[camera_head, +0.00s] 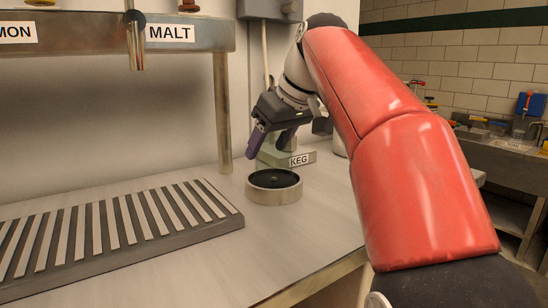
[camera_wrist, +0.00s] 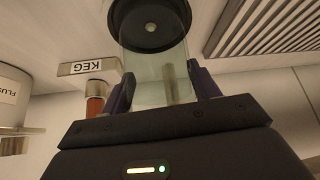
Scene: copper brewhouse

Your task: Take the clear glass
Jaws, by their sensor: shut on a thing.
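The clear glass (camera_wrist: 150,68) stands out as a pale, see-through, slightly green wall between my two fingers in the wrist view. My gripper (camera_wrist: 162,88) is shut on it, with one dark purple finger on each side. In the wrist view the glass's far end overlaps a round black-topped disc (camera_wrist: 150,22). In the head view my gripper (camera_head: 270,140) points down just behind and above that disc (camera_head: 273,181).
A slatted drip tray (camera_head: 110,230) lies to the left, under a metal rail with a MALT sign (camera_head: 170,33) and a tap (camera_head: 135,40). A container labelled FLUS (camera_wrist: 12,92) shows in the wrist view.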

